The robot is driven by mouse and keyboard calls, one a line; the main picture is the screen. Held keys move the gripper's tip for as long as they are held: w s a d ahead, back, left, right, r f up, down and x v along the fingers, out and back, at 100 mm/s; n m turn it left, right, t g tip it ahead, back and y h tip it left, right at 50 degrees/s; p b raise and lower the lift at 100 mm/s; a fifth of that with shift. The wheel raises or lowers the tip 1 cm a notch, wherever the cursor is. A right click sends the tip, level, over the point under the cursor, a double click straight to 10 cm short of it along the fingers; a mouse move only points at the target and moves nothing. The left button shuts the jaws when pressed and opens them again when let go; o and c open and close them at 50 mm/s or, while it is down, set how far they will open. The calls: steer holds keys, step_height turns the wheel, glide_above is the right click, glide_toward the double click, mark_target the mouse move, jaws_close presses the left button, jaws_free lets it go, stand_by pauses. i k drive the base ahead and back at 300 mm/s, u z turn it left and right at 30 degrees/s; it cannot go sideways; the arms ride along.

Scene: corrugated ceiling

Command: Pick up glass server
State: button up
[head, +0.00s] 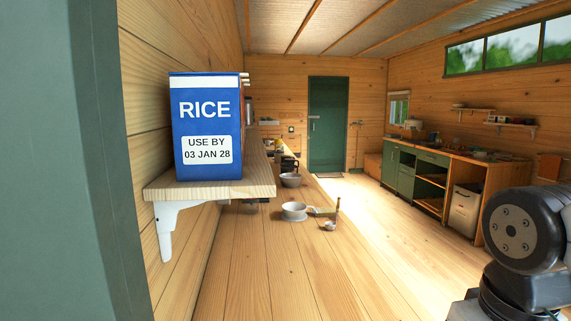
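I cannot make out the glass server for certain in the head view. A small dark item (289,163) stands far along the wooden counter at the left, too small to identify. The blue rice box on the near shelf hides part of what stands behind it. My gripper is not in view; only dark links of my arm show at the lower right.
The rice box (207,128) stands on a bracketed wooden shelf (255,186). Two bowls, a near one (294,211) and a farther one (290,180), stand on the counter (262,270). A green kitchen unit (432,184) lines the right wall. Floor between is clear.

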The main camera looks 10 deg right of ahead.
mark_target(284, 168)
steer(key=z, duration=0.55)
steer(key=k, duration=0.65)
steer(key=z, duration=0.75)
steer(key=i, duration=4.1)
steer(key=u, duration=1.45)
steer(key=i, duration=1.85)
steer(key=u, duration=0.6)
steer(key=k, duration=0.25)
steer(key=z, duration=0.1)
